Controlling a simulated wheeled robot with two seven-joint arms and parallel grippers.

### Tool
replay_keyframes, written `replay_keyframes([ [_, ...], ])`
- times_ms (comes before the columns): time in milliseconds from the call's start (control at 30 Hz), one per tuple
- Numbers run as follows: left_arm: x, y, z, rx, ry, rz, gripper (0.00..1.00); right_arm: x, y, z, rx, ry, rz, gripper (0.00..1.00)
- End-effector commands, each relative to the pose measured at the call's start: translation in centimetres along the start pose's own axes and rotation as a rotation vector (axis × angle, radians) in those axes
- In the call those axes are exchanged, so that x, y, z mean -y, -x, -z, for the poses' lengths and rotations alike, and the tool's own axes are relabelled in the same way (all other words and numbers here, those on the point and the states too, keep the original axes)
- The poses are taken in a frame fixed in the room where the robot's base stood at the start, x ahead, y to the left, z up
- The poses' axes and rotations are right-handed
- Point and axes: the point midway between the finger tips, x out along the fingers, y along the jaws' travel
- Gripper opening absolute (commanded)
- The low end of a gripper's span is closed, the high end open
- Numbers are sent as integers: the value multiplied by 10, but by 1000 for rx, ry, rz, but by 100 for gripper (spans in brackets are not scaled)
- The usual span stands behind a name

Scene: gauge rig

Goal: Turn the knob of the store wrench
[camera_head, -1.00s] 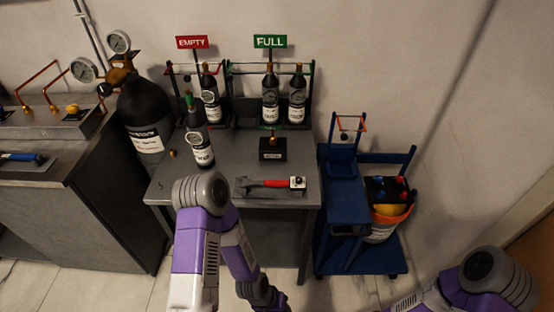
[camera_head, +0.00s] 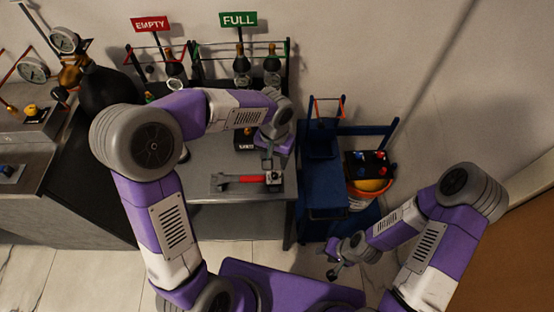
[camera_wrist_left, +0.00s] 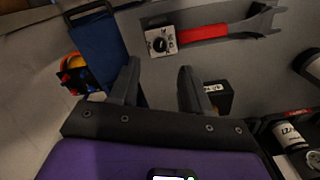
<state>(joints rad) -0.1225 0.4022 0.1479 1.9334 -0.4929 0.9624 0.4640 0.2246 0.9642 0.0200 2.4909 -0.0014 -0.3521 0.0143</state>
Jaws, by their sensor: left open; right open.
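In the left wrist view the wrench (camera_wrist_left: 203,37) lies across the top, with the knob (camera_wrist_left: 158,44) just beyond the fingertips. My left gripper (camera_head: 267,161) is above the bench near the knob, open and empty; in the left wrist view its fingers (camera_wrist_left: 158,72) are spread apart, clear of the knob. My right gripper (camera_head: 333,272) is low at the right, away from the bench, open.
A black box (camera_head: 244,139) stands behind the wrench. Bottles stand in racks under the EMPTY sign (camera_head: 150,24) and FULL sign (camera_head: 238,19). My left arm hides the bench's left part.

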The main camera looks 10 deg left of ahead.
Motion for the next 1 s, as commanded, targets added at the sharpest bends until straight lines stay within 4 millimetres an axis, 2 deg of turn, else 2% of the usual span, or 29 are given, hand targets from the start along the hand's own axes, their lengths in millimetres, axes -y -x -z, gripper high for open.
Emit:
replay_keyframes([
  [33,0,-11,-1,6,0,1,47,-2,-4,0,1,-1,0,43],
  [200,0,-40,-1,7,1,-1,47,-5,-14,0,1,-1,0,43],
  [400,0,-66,-1,6,1,-2,47,-8,-21,1,1,-1,0,43],
  [533,0,-72,-1,4,1,-2,47,-9,-23,1,0,0,0,43],
  [800,0,-72,-1,4,1,-2,47,-8,-22,1,0,0,0,43],
  [1000,0,-72,-1,4,0,-3,17,-8,-22,1,0,0,0,43],
])
